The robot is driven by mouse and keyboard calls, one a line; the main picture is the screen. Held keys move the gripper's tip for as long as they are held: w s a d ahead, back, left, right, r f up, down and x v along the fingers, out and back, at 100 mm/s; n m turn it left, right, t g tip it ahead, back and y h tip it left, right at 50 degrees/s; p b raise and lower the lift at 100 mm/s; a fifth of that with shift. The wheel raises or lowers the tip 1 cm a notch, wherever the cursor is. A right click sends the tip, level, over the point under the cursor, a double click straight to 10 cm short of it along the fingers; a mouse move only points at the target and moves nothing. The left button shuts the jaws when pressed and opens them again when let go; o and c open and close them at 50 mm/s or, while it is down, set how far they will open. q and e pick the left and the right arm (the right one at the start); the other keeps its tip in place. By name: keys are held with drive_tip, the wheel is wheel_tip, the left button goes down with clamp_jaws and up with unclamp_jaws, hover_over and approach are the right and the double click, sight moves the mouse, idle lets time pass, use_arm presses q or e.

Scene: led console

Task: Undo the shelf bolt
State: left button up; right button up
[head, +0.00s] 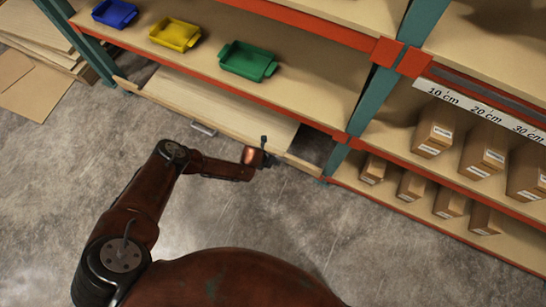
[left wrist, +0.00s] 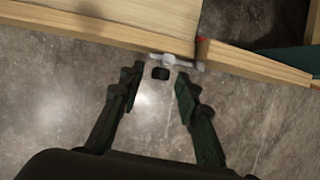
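In the head view my left gripper (head: 266,152) is at the right part of the panel's front edge and mostly hides the bolt there. My right gripper is not in view.
The wooden panel (head: 215,100) has a metal handle (head: 203,128) and lies below the shelf holding blue (head: 115,13), yellow (head: 175,34) and green (head: 248,60) trays. A teal post (head: 338,158) stands to the right, beside shelves of cardboard boxes (head: 434,130). Concrete floor is clear in front.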

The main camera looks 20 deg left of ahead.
use_arm(q)
clamp_jaws()
idle(0.3)
drive_tip(key=a, duration=0.3)
drive_tip(key=shift+f, duration=0.1)
drive_tip(key=shift+o, duration=0.2)
unclamp_jaws()
drive_tip(key=shift+a, duration=0.15)
drive_tip(key=shift+o, duration=0.5)
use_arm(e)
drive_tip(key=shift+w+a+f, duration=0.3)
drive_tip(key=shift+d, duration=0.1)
